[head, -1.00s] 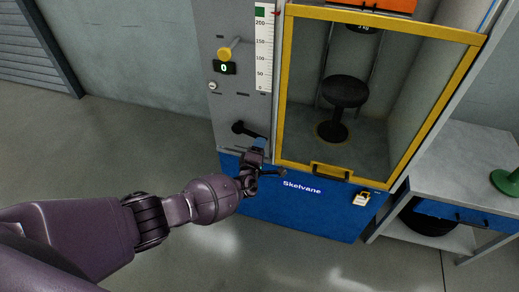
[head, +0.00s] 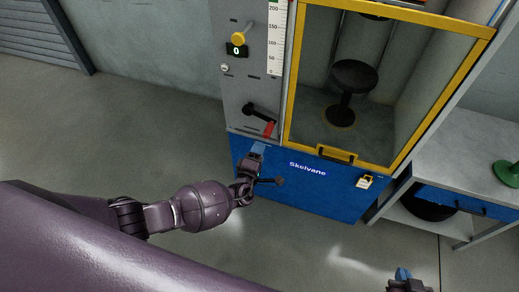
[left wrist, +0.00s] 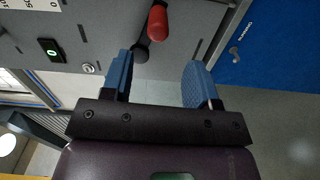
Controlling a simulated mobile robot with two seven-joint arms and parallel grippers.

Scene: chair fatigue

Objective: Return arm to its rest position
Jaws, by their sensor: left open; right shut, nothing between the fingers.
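My left gripper (head: 257,151) is in front of the machine's blue lower panel, just below a black lever with a red grip (head: 269,129). In the left wrist view my left gripper (left wrist: 158,82) is open, its two blue fingers apart with nothing between them. The red grip (left wrist: 157,22) shows beyond the fingertips there, apart from them. My right gripper (head: 403,274) shows at the bottom right edge of the head view, shut and empty over the floor, with most of its arm out of view.
The machine has a grey control panel with a yellow knob (head: 238,38) and a display reading 0. A yellow-framed door (head: 338,155) fronts a chamber holding a black stool (head: 353,77). A workbench (head: 455,150) with a green object (head: 507,174) stands right. The floor at left is clear.

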